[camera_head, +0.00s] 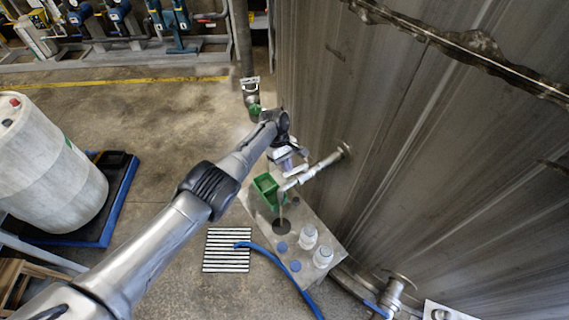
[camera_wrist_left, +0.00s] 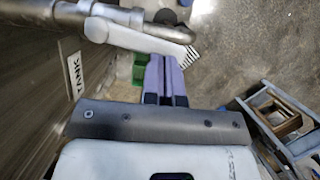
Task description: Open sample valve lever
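The sample pipe (camera_head: 322,167) juts from the tank wall and bends down over a small table. In the left wrist view a grey metal pipe (camera_wrist_left: 75,17) carries a pale, bar-shaped part (camera_wrist_left: 140,37), which looks like the valve lever. My left gripper (camera_head: 296,163) is beside the pipe, on its far side in the head view. In the wrist view its purple fingers (camera_wrist_left: 166,62) lie side by side with nothing visible between them. Their tips are close below the pale bar; I cannot tell whether they touch it. My right gripper is not in view.
The table (camera_head: 262,222) holds a green bin (camera_head: 267,188), white bottles (camera_head: 309,237) and blue caps (camera_head: 295,266). The tank wall (camera_head: 400,130) bounds the right side. A white drum (camera_head: 50,160) stands left.

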